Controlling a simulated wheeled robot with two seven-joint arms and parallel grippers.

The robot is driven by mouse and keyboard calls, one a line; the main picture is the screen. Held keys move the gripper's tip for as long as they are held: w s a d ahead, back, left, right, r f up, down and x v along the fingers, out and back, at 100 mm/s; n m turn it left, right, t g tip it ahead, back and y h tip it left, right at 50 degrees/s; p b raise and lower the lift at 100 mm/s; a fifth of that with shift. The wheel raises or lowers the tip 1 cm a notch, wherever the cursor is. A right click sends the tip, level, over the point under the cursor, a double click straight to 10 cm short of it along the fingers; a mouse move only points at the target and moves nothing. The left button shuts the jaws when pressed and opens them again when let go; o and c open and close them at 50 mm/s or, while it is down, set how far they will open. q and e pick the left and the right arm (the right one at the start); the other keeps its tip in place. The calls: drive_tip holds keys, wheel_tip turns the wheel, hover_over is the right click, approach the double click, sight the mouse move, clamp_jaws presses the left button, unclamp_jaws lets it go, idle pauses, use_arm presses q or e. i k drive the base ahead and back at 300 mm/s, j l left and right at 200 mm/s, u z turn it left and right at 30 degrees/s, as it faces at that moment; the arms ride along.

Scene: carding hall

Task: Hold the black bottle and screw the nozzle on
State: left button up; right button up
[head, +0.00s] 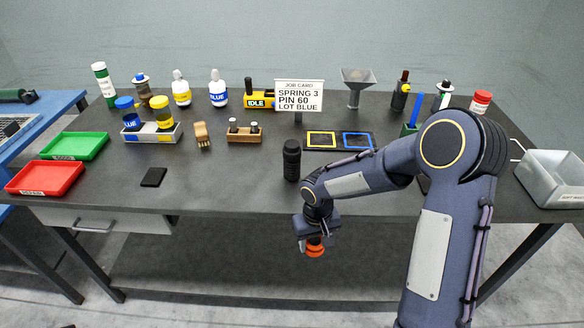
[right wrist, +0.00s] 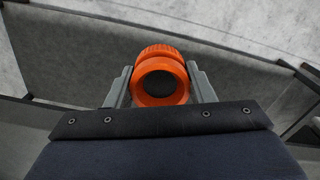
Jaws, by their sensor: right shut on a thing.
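The black bottle (head: 291,160) stands upright on the dark table near its front edge, in the middle of the head view. My right gripper (head: 314,239) is in front of the table's edge and lower than the bottle, apart from it. It is shut on the orange nozzle (head: 315,250). In the right wrist view the nozzle (right wrist: 160,68) sits between both fingers, with a ribbed orange rim and a dark round middle facing the camera. My left gripper is not in view.
A black pad (head: 153,177) lies left of the bottle. Behind it are a wooden block (head: 244,137) and yellow and blue framed mats (head: 321,140). Red (head: 43,178) and green (head: 73,146) trays are at left; a grey bin (head: 553,180) is at right.

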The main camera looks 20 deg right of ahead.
sight(291, 151)
drive_tip(key=k+l+u, duration=0.3)
drive_tip(key=l, duration=0.2)
drive_tip(key=k+l+u, duration=0.3)
drive_tip(key=l, duration=0.15)
